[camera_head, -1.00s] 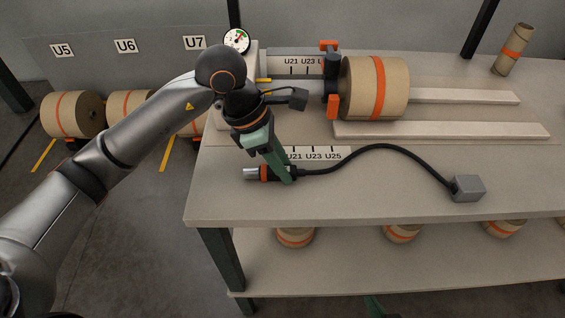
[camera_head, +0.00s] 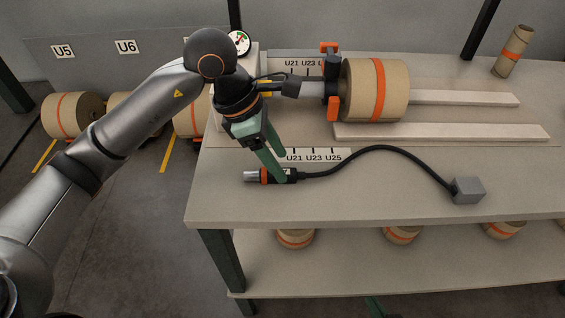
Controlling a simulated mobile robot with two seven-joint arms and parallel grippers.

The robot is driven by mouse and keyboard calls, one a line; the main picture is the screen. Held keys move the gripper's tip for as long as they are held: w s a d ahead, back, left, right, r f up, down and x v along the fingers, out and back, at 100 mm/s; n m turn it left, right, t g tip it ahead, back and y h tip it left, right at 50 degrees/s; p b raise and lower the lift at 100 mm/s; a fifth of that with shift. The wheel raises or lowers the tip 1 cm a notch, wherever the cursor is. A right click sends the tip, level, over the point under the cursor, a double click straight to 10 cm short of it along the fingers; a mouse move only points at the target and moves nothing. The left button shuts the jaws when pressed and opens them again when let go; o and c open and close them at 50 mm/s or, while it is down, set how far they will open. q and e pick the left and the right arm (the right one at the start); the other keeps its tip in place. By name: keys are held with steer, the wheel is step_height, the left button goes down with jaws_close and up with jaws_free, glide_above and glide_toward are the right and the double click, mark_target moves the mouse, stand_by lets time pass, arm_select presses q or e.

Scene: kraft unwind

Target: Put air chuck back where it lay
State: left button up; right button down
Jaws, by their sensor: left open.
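The air chuck (camera_head: 255,176), a silver-tipped tool with an orange band and black body, lies on the bench top near its front left. Its black hose (camera_head: 376,148) curves right to a grey block (camera_head: 468,190). My left gripper (camera_head: 280,166) is open, its green fingers spread. One fingertip is at the chuck's black body and the other is behind it, near the scale label. I cannot tell whether a finger still touches the chuck. My right gripper is not in view.
A kraft roll (camera_head: 360,92) on a holder with orange handles stands behind. A printed scale (camera_head: 315,155) lies behind the chuck. The bench's front edge is close in front.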

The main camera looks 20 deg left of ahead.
mark_target(258, 172)
arm_select(q)
steer(key=w+v, duration=0.1)
steer(key=v, duration=0.8)
steer(key=shift+s+p, duration=0.35)
steer(key=shift+s, duration=0.15)
steer(key=shift+a, duration=0.1)
